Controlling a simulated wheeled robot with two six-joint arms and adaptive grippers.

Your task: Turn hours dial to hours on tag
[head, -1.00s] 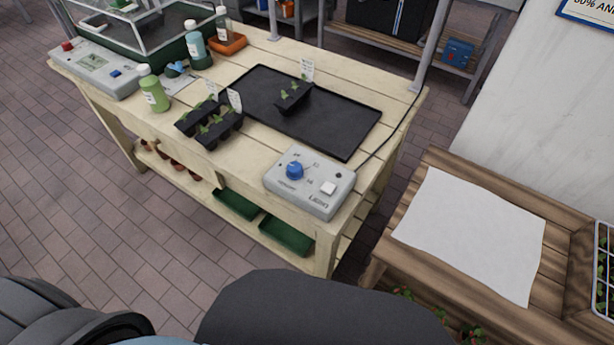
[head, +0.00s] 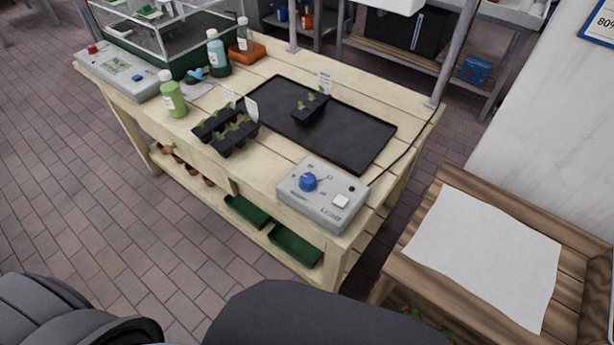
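A grey control box (head: 322,193) sits at the near right corner of the wooden bench. The markings around the dial are too small to read. A small seedling tray (head: 309,107) with a white tag (head: 324,82) stands on the black mat. Two more white tags (head: 251,109) stand in the seedling trays (head: 226,131) left of the mat. The writing on the tags cannot be read. Neither gripper is in view.
The wooden bench (head: 270,170) also holds a green bottle (head: 172,95), a blue bottle (head: 217,55), another grey control box (head: 121,70) and a glass-sided case. A black mat (head: 368,138) lies behind the dial box. A wooden table with white paper (head: 486,255) stands at right.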

